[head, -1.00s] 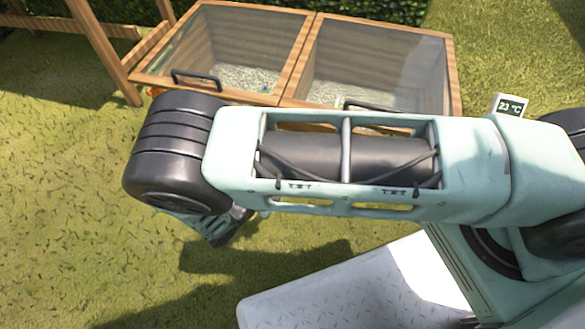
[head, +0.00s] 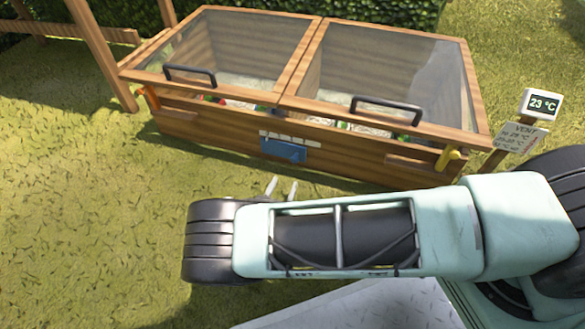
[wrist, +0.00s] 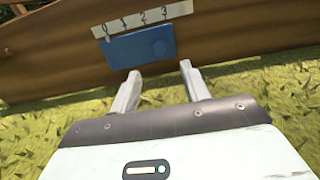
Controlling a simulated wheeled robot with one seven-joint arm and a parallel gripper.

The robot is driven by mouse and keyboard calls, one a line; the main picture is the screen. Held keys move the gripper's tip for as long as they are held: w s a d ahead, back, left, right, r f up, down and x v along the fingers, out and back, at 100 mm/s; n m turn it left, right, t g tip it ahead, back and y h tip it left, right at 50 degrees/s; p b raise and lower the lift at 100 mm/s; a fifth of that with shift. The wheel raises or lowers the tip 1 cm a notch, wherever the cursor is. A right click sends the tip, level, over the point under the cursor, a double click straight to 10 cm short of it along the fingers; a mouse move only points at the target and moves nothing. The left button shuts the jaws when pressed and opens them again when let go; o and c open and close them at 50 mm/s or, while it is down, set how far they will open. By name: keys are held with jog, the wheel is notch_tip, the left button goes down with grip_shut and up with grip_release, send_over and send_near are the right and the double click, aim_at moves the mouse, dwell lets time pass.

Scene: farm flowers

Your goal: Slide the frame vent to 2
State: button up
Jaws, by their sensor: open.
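The frame vent is a blue plate (head: 283,150) low on the front board of the wooden cold frame (head: 205,130). In the wrist view the blue vent plate (wrist: 130,46) has a round knob of the same blue near its right end. A pale scale strip (wrist: 133,20) above it reads 0, 1, 2, 3; a small mark shows just under the 0. My gripper (head: 282,187) is open and empty, in front of and below the vent. In the wrist view my gripper's fingertips (wrist: 160,71) point at the plate's lower edge, apart from it.
Two glazed lids with black handles (head: 190,77) (head: 387,110) cover the frame. A yellow latch (head: 449,158) is at the right corner. A display (head: 541,103) reads 23 °C above a VENT sign (head: 520,138) with small text. Open grass lies left.

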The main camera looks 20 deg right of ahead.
aim_at(295, 160)
jog(key=b+x, duration=0.4)
jog(key=x, duration=0.5)
jog(key=shift+w+d, duration=0.15)
jog(key=shift+w, duration=0.05)
grip_shut()
jog(key=shift+s+d, duration=0.1)
